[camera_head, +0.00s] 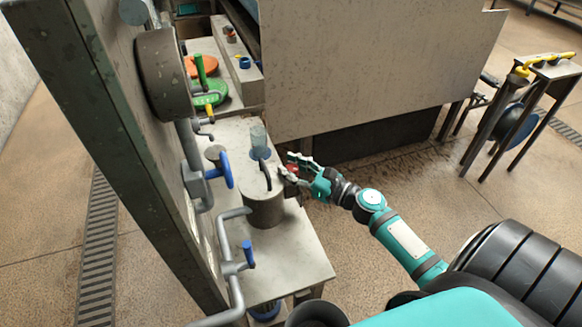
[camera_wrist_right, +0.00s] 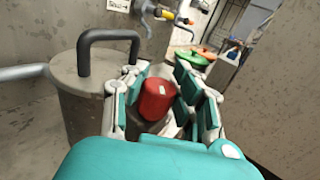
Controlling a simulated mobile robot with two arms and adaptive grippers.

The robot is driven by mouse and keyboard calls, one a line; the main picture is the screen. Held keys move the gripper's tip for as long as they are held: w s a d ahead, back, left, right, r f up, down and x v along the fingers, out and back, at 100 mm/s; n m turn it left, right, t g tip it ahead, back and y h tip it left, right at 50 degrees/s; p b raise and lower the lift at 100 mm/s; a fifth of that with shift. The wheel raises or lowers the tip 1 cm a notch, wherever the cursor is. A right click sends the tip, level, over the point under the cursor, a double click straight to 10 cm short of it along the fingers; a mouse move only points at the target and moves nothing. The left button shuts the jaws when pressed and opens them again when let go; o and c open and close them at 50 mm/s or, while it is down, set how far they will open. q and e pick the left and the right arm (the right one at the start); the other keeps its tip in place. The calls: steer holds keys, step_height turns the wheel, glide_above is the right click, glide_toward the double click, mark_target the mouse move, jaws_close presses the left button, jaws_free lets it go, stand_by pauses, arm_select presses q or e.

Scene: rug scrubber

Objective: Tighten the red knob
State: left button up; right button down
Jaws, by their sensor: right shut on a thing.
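The red knob (camera_wrist_right: 158,98) is a small red cylinder between the fingers of my right gripper (camera_wrist_right: 168,95) in the right wrist view. In the head view only a bit of the red knob (camera_head: 292,169) shows between the fingers of the right gripper (camera_head: 296,170). The right gripper is shut on it. The knob is beside a grey metal canister (camera_head: 264,209) with a dark handle on top, which also shows in the right wrist view (camera_wrist_right: 85,90). What the knob is mounted on is hidden by the fingers. My left gripper is in neither view.
The canister stands on a grey bench (camera_head: 285,262). Pipes with blue valve handles (camera_head: 226,170) run along the wall at left. Green (camera_head: 210,95) and orange discs lie farther back. A large metal panel (camera_head: 380,60) stands behind the gripper. Open floor lies at right.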

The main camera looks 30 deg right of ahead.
steer(key=shift+s+f, duration=0.1)
steer(key=shift+f, duration=0.1)
steer(key=c, duration=1.3)
jaws_free()
steer(key=o, duration=0.4)
steer(key=shift+r, duration=0.15)
steer(key=shift+c, duration=0.2)
steer(key=v, duration=1.2)
